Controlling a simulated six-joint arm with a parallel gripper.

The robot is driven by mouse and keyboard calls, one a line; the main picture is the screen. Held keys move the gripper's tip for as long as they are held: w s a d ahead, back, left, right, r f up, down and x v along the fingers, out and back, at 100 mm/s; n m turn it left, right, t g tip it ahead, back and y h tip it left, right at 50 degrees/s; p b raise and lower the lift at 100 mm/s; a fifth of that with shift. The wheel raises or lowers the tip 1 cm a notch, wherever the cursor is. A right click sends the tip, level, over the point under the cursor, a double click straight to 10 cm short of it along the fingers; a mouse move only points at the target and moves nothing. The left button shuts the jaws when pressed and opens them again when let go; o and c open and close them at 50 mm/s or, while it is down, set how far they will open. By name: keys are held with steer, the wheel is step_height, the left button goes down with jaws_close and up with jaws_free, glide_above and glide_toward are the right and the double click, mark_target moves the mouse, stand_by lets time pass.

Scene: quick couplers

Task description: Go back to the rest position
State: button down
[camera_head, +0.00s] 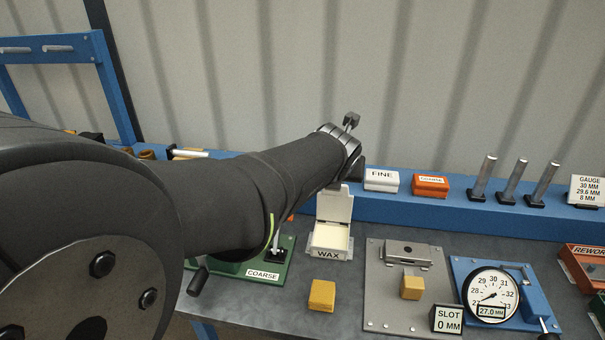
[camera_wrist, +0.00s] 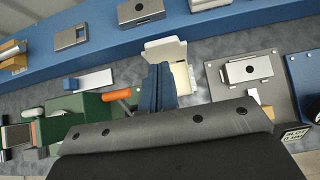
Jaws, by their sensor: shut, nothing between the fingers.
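My gripper (camera_wrist: 158,75) shows in the wrist view as two blue fingers pressed together with nothing between them. In that view the fingers overlap the open white wax box (camera_wrist: 181,73). My arm reaches across the head view from the left, and its far end is above the bench near the back wall. The fingers cannot be made out in the head view. The wax box (camera_head: 328,240) stands there with its lid up, below and beside the arm's end. A yellow block (camera_head: 322,295) lies on the bench in front of it.
The green coarse fixture (camera_head: 282,262) is partly hidden under my arm. A grey plate (camera_head: 380,300) holds another yellow block (camera_head: 412,287). A dial gauge (camera_head: 492,295) reads 27.0 mm. The blue back shelf (camera_head: 420,206) carries white and orange boxes and three upright pins.

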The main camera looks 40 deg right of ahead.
steer(key=shift+s+a+r, duration=0.15)
steer(key=shift+r, duration=0.65)
steer(key=shift+f, duration=0.1)
steer(key=s+a+f+x, duration=0.1)
steer(key=f+x, duration=0.1)
steer(key=x, duration=0.9)
steer(key=shift+s+a, duration=0.2)
